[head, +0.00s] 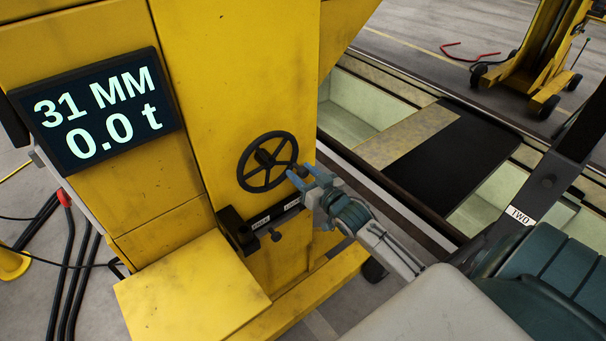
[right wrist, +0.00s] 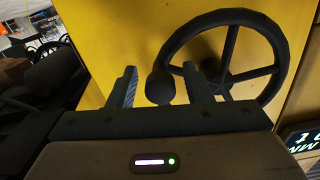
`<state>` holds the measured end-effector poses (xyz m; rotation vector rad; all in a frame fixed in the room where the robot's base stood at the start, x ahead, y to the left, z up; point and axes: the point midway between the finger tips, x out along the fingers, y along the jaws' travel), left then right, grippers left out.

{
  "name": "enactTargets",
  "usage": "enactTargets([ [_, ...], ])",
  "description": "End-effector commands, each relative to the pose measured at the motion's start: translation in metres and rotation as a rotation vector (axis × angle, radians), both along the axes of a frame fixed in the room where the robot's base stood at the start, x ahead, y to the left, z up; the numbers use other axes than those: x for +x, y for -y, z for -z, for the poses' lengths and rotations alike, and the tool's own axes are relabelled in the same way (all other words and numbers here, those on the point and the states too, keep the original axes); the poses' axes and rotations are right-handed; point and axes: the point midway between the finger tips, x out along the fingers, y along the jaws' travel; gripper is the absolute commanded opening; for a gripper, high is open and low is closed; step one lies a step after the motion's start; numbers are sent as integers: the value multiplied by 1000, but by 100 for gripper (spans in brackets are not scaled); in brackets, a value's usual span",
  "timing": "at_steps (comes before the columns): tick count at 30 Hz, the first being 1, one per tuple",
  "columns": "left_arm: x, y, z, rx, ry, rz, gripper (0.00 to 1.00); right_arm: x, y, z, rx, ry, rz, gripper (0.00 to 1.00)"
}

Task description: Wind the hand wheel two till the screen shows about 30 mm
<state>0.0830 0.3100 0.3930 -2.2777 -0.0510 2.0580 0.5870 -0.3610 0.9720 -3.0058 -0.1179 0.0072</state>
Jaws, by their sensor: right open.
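The black hand wheel (head: 250,180) is on the yellow column's face, with a round knob on its rim; the right wrist view shows it too (right wrist: 283,70). The screen (head: 95,110) reads 31 MM and 0.0 t. My right gripper (head: 300,178) is open at the wheel's right edge. In the right wrist view, the knob (right wrist: 160,87) lies between its two spread fingers (right wrist: 162,85), with a gap visible at the left finger; contact on the right cannot be told. My left gripper is not in view.
A bracket (head: 262,228) with small labels sits under the wheel. A yellow box (head: 190,290) juts out in front. Behind are a pit (head: 345,125) and another yellow jack (head: 545,60). Cables hang at left.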

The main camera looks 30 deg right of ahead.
Motion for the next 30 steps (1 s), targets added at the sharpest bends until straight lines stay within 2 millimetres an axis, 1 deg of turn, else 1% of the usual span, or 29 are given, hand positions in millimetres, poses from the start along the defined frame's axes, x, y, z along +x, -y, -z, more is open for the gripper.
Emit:
enactTargets([
  [6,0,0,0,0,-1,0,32,0,0,0,0,0,0,45],
  [7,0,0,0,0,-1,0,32,0,0,0,-1,0,0,43],
  [11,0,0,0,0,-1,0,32,0,0,0,-1,0,0,18],
  [12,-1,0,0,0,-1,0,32,0,0,0,-1,0,0,10],
  [14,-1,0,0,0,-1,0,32,0,0,0,-1,0,0,0],
  [23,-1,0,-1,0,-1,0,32,0,1,-2,-17,1,0,0],
  [30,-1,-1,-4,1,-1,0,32,1,5,-10,-115,8,0,0],
])
